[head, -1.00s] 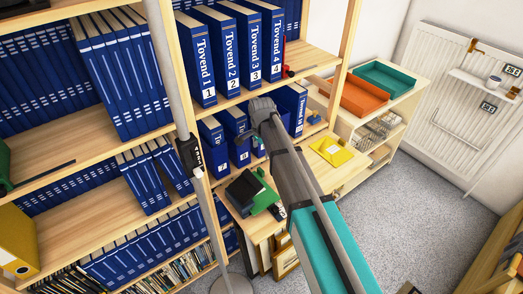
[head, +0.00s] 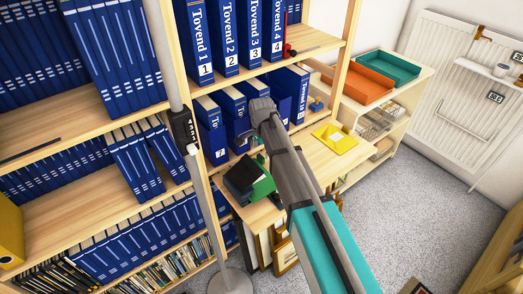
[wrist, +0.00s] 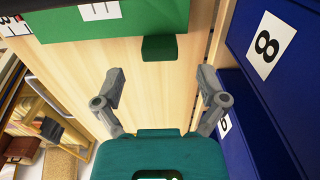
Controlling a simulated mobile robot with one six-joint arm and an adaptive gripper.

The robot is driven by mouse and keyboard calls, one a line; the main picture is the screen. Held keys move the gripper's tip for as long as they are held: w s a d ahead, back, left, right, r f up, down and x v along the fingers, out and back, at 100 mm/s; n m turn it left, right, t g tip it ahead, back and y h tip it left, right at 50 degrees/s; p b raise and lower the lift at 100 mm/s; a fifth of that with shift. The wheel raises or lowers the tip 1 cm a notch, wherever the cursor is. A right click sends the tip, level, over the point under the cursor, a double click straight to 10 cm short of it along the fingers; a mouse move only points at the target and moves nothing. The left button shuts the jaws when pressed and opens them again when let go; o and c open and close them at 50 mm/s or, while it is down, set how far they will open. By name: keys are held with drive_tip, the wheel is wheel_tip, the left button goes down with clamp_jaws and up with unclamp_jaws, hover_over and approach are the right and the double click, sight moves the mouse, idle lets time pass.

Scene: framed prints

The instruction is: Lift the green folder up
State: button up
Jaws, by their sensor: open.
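The green folder (head: 263,187) stands beside a black folder (head: 243,174) on a low wooden surface, right of the shelf post, in the head view. In the wrist view the green folder (wrist: 110,20) fills the top, with a white label at its upper edge. A small dark green piece (wrist: 160,48) sticks out below its edge. My gripper (wrist: 161,76) is open and empty, its two grey fingers apart below the folder in that view, not touching it. In the head view my arm hides most of the gripper.
Blue binders (wrist: 265,120) stand close to the right finger in the wrist view. The wooden shelf post (head: 172,60) and a grey pole are to the left in the head view. Grey floor is open at right.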

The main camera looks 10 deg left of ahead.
sight(262, 156)
drive_tip(key=shift+f+b, duration=1.65)
drive_tip(key=shift+f, duration=0.3)
drive_tip(key=c, duration=1.2)
drive_tip(key=shift+c, duration=0.2)
drive_tip(key=shift+w+d, duration=0.1)
drive_tip(key=shift+w+d, duration=1.7)
drive_tip(key=shift+w, duration=0.3)
